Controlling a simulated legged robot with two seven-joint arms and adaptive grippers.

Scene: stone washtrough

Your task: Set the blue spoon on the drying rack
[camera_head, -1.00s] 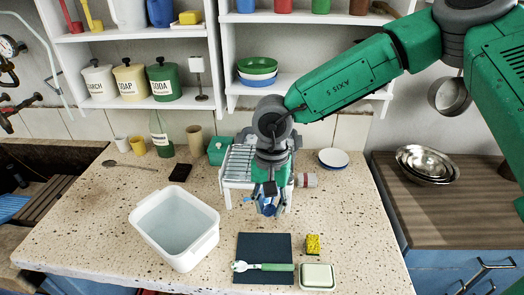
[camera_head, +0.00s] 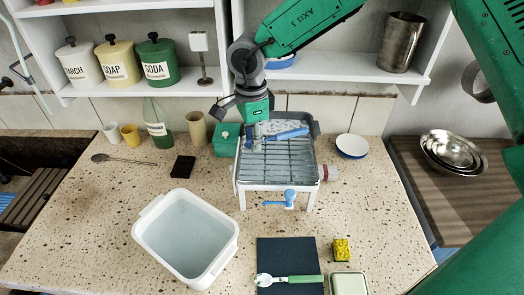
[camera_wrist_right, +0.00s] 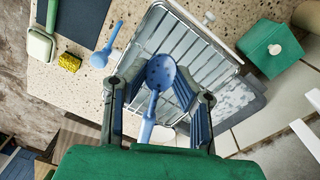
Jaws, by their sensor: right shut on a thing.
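My right gripper (camera_head: 254,133) is over the back left part of the drying rack (camera_head: 280,172), a white stand with a grey wire grid. It is shut on the blue spoon (camera_head: 290,133), whose length runs to the right over the grid. In the right wrist view the spoon's speckled bowl (camera_wrist_right: 160,72) shows between my fingers (camera_wrist_right: 158,112), with the handle toward my palm. The rack's bars (camera_wrist_right: 185,45) show behind it. I cannot tell whether the spoon touches the grid. My left gripper is out of view.
A smaller blue utensil (camera_head: 280,200) lies by the rack's front. A white basin (camera_head: 150,228), a dark mat (camera_head: 286,250) with a green-handled utensil, and a yellow sponge (camera_head: 341,250) stand nearer. A green box (camera_head: 226,140) and a plate (camera_head: 352,146) flank the rack. A shelf is behind.

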